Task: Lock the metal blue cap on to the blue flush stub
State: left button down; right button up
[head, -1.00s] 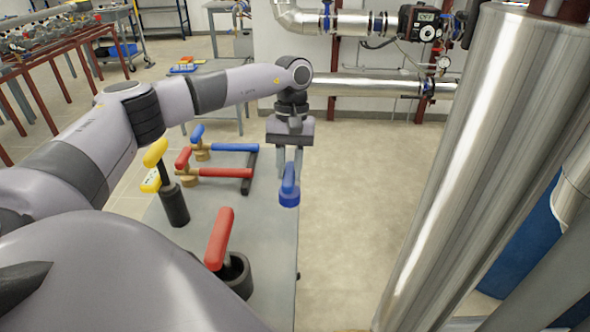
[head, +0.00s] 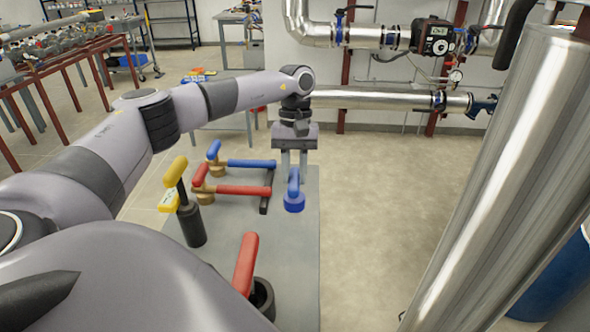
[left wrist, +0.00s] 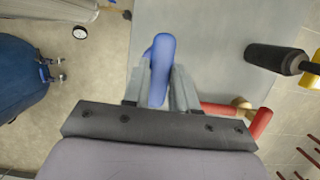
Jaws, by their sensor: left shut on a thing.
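My left gripper (head: 293,180) is shut on the blue cap (head: 294,203), gripping its upright blue handle. The cap hangs round side down over the right part of the grey table top; I cannot tell if it touches it. In the left wrist view the blue handle (left wrist: 160,60) stands between the fingers of the left gripper (left wrist: 163,78), and the cap's round part is hardly visible. I cannot make out the blue flush stub with certainty. My right gripper is not in view.
On the grey table (head: 300,260) are a blue-handled brass valve (head: 250,163), a red-handled one (head: 240,190), a yellow-handled black tool (head: 192,222) and a red-handled black one (head: 245,265). A large shiny pipe (head: 490,190) stands right. The floor between is clear.

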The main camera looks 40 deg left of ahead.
pick_arm(q)
notch_tip(320, 180, down, 9)
jog(key=b, duration=0.5)
jog(key=shift+b, duration=0.4)
jog(key=shift+r, duration=0.1)
jog(key=c, duration=0.8)
grip_release()
jog(key=v, duration=0.7)
jog(key=shift+r+b, duration=0.1)
jog(key=shift+b, duration=0.2)
jog(key=shift+d, duration=0.1)
